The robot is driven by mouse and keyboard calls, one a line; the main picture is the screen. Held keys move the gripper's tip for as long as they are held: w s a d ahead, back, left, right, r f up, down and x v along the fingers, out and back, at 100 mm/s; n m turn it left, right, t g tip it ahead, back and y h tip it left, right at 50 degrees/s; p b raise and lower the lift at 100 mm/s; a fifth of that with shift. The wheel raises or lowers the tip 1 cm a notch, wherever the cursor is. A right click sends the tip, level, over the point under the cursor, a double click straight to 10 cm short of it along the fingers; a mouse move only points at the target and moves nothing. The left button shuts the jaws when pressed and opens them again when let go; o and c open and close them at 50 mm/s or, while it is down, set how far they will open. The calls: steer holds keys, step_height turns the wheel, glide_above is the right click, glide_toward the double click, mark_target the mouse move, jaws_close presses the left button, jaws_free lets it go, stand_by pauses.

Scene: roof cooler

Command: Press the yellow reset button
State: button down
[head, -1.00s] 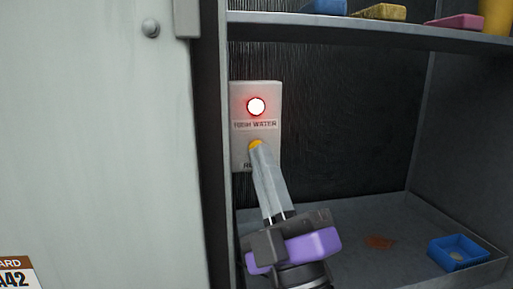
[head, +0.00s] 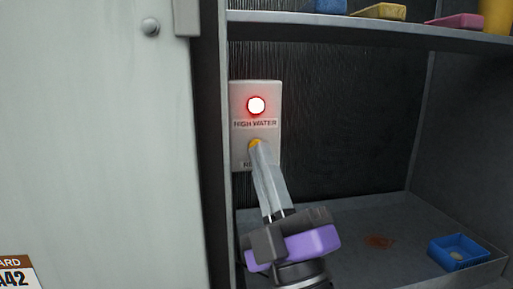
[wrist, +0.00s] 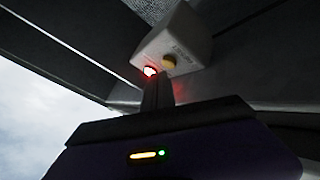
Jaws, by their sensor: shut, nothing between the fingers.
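The yellow reset button (head: 255,143) is on the lower part of a pale control box (head: 270,93) fixed to the inner wall of the cabinet. A red-ringed lamp (head: 256,105) glows above the "HIGH WATER" label. My gripper (head: 256,150) is shut and empty, its fingertips right at the button and covering part of it in the head view. In the wrist view the button (wrist: 169,62) shows beyond and beside the fingertips (wrist: 157,82), next to the lit lamp (wrist: 150,71). I cannot tell whether the fingertips touch the button.
A shelf (head: 400,36) with several coloured items runs above. A blue tray (head: 459,252) sits on the cabinet floor at right, near a rust-brown stain (head: 378,241). A grey door or panel (head: 100,150) stands close on the left.

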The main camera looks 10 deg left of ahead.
steer(key=shift+w, duration=0.3)
steer(key=shift+w+a+b, duration=0.2)
steer(key=shift+w+b, duration=0.1)
steer(key=shift+w, duration=0.1)
stand_by(0.7)
stand_by(0.4)
steer(key=shift+s+d, duration=0.25)
steer(key=shift+s, duration=0.6)
steer(key=shift+s+d+p, duration=0.15)
steer(key=shift+s+d, duration=0.1)
steer(key=shift+s, duration=0.55)
steer(key=shift+s+d+p, duration=0.15)
steer(key=shift+s+d, duration=0.05)
steer(key=shift+s, duration=0.6)
steer(key=shift+s+d+p, duration=0.15)
steer(key=shift+s+d, duration=0.1)
steer(key=shift+s, duration=0.55)
